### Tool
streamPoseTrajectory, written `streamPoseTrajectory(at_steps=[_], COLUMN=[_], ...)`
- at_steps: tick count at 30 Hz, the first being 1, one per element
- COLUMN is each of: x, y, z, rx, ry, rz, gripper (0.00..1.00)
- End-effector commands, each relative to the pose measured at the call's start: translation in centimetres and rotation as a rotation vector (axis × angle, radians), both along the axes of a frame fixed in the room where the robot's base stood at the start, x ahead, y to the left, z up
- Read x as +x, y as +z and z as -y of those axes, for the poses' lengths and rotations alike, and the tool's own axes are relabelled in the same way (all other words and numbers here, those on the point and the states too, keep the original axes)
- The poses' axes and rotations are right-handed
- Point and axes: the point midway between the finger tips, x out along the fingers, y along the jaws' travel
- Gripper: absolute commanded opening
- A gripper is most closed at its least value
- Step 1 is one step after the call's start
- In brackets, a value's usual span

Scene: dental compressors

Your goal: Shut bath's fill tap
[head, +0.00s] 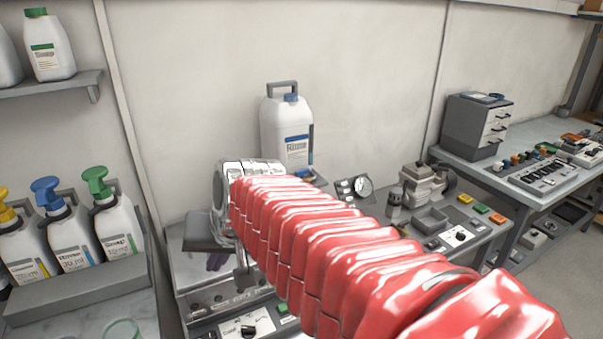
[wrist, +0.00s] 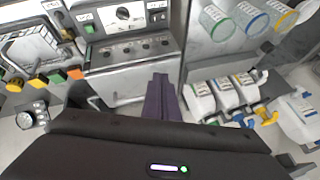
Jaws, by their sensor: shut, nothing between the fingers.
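The same unit (head: 186,270) shows in the head view, partly behind my arm. A thin bent metal rod (wrist: 118,104) lies at the basin's near side. I cannot make out which part is the fill tap, or its setting. My gripper's purple fingers (wrist: 161,98) are shut and empty, over the basin's right end. In the head view, the purple fingers (head: 217,262) show below my wrist.
A panel with a dial (wrist: 124,14) adjoins the knobs. Pump bottles (head: 70,235) stand in a rack at left. A white jug (head: 287,130) stands behind my arm.

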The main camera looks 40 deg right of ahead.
Motion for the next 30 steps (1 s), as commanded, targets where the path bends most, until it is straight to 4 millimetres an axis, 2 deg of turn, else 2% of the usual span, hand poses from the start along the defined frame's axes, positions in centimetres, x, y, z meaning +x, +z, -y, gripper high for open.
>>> streamPoseTrajectory(at_steps=[1, 6, 8, 14, 21, 24, 27, 30], x=[1.2, 4.8, 5.9, 8.4, 8.7, 8.2, 7.7, 7.5], y=[0.3, 1.3, 1.6, 2.1, 1.9, 1.7, 1.6, 1.6], z=[1.8, 7.6, 10.0, 19.1, 31.3, 35.1, 37.4, 38.3], rx=[0.038, 0.163, 0.205, 0.346, 0.504, 0.551, 0.581, 0.591], ry=[-0.071, -0.29, -0.367, -0.628, -0.929, -1.02, -1.073, -1.093], rz=[0.008, 0.053, 0.072, 0.149, 0.259, 0.3, 0.326, 0.336], gripper=[0.0, 0.0, 0.0, 0.0, 0.0, 0.0, 0.0, 0.0])
